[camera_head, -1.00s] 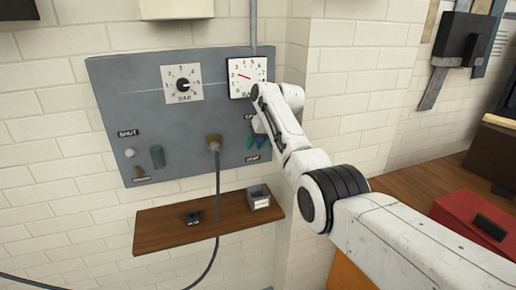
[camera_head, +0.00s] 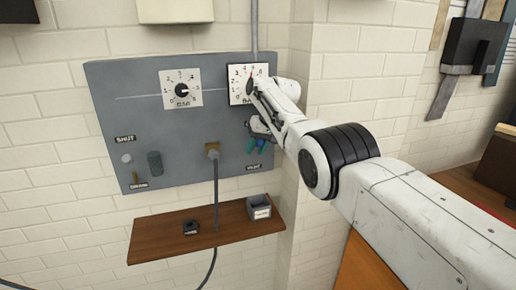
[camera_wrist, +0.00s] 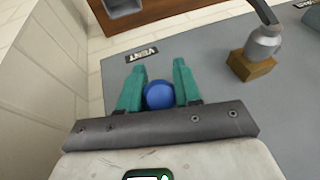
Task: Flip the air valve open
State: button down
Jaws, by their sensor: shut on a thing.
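A blue ball knob (camera_wrist: 159,95) sits between the teal fingers of my gripper (camera_wrist: 158,88) in the wrist view, touched on both sides. I take it for the valve's handle end; its lever and pivot are hidden. In the head view my gripper (camera_head: 257,145) is at the right side of the grey panel (camera_head: 118,88), just above the VENT label (camera_head: 255,168), with the knob not clearly visible. The VENT label (camera_wrist: 141,54) also shows beyond the fingertips in the wrist view. A square white gauge (camera_head: 236,97) is above my gripper, its red needle pointing roughly up.
A brass fitting (camera_head: 212,149) with a hose stands out left of my gripper. A second dial (camera_head: 181,89), a SHUT label (camera_head: 125,139) and a drain control (camera_head: 140,182) are further left. A wooden shelf (camera_head: 160,238) with a small grey bin (camera_head: 259,207) juts out below.

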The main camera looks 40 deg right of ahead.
jog(key=shift+r, duration=0.1)
dwell(0.3)
jog(key=c, duration=0.8)
grip_release()
jog(key=shift+w, duration=0.1)
jog(key=shift+v, duration=0.75)
jog(key=b+v, duration=0.1)
jog(key=v, duration=0.8)
jog(key=shift+d+r, duration=0.1)
